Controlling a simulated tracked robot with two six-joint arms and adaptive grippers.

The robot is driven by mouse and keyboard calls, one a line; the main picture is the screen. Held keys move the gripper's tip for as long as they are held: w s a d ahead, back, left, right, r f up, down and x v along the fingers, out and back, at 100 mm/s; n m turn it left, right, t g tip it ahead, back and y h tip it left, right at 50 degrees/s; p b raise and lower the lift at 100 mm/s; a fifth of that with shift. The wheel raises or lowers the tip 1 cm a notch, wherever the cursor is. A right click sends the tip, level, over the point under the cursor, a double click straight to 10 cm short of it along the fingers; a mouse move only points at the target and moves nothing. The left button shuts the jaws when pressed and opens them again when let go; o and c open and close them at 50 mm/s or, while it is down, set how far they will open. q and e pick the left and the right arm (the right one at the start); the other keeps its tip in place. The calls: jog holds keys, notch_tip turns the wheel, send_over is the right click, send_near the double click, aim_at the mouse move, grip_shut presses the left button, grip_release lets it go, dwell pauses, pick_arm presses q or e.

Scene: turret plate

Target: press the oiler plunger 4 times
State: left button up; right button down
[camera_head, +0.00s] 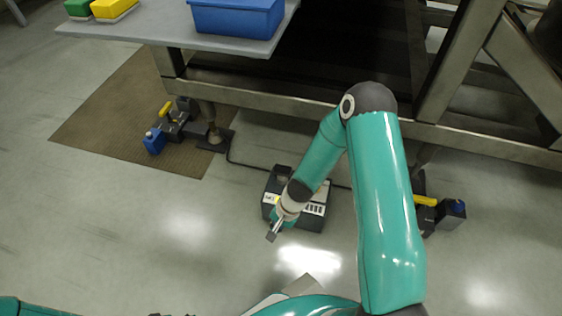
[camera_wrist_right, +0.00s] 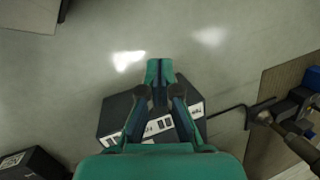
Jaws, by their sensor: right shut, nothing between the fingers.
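My right gripper (camera_head: 272,235) is shut and empty, pointing down in front of a dark box with a white labelled face (camera_head: 314,209) on the floor. In the wrist view the shut fingers (camera_wrist_right: 160,80) overlap the same dark box (camera_wrist_right: 115,108); touching cannot be told. A dark unit with a blue container (camera_head: 155,141) and a yellow handle (camera_head: 166,109) stands on the mat at left. I cannot tell which part is the oiler plunger. My left gripper is out of view.
A grey table (camera_head: 150,24) with a blue bin (camera_head: 237,17) and green and yellow blocks stands at the back left. A steel frame beam (camera_head: 265,103) crosses behind the box. A black cable (camera_head: 245,163) runs along the floor. The front floor is clear.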

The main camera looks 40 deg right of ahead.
jog(key=s+a+r+n, duration=0.2)
jog(key=s+a+n, duration=0.7)
jog(key=s+n, duration=0.1)
jog(key=shift+s+a+g+p, duration=0.15)
jog(key=shift+a+g+p, duration=0.15)
jog(key=shift+a, duration=0.05)
jog(key=shift+d, duration=0.15)
